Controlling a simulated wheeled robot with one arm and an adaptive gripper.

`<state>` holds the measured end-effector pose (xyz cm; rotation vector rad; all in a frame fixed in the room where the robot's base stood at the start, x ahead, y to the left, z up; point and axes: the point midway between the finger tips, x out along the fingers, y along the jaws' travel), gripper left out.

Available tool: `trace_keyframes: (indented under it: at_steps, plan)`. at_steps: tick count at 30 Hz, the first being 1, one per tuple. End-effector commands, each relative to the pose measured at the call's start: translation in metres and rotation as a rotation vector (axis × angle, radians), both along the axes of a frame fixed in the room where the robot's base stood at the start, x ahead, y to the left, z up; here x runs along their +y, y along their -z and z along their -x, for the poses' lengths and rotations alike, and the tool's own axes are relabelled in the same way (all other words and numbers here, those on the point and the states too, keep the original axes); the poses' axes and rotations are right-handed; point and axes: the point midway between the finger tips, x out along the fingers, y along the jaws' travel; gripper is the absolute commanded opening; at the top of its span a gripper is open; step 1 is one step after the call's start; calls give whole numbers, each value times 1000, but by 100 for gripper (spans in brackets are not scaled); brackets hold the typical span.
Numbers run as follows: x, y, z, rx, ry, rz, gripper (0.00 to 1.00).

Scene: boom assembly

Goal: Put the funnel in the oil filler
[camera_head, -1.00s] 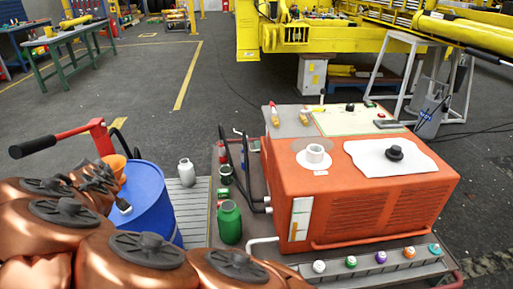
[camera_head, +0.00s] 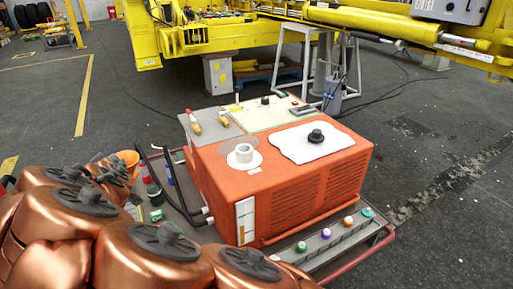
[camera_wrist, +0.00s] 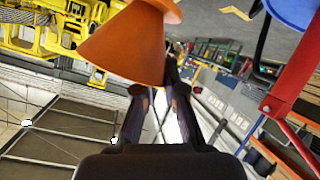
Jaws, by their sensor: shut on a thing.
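An orange funnel (camera_head: 127,158) shows at the left of the head view, partly hidden behind my copper-coloured arm. It also shows large in the wrist view (camera_wrist: 122,45). My gripper (camera_wrist: 172,80) is shut on the funnel, near its edge. In the head view my gripper (camera_head: 112,172) is mostly hidden by my arm. The oil filler, a white open neck (camera_head: 243,155), stands on top of the orange power unit (camera_head: 280,185). The gripper and funnel are to the left of the unit, apart from the filler.
A black cap (camera_head: 315,136) sits on a white cloth (camera_head: 295,148) beside the filler. Hoses and black handles (camera_head: 172,180) stand at the unit's left side. Coloured caps line the front ledge (camera_head: 325,243). Yellow machinery (camera_head: 230,35) stands behind. Floor at the right is clear.

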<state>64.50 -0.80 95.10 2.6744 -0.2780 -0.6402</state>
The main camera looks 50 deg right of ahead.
Motion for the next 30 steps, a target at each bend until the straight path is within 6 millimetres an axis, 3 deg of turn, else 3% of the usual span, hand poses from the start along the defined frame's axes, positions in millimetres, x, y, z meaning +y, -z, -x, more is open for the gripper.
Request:
trace_keyframes:
  at_steps: [8, 18, 30]
  plan:
    - [-80, -7, 6, 5, 32, 0, 0]
    - [-180, -9, 34, 12, 37, 7, 0]
    - [-259, -8, 89, 20, -5, 20, 0]
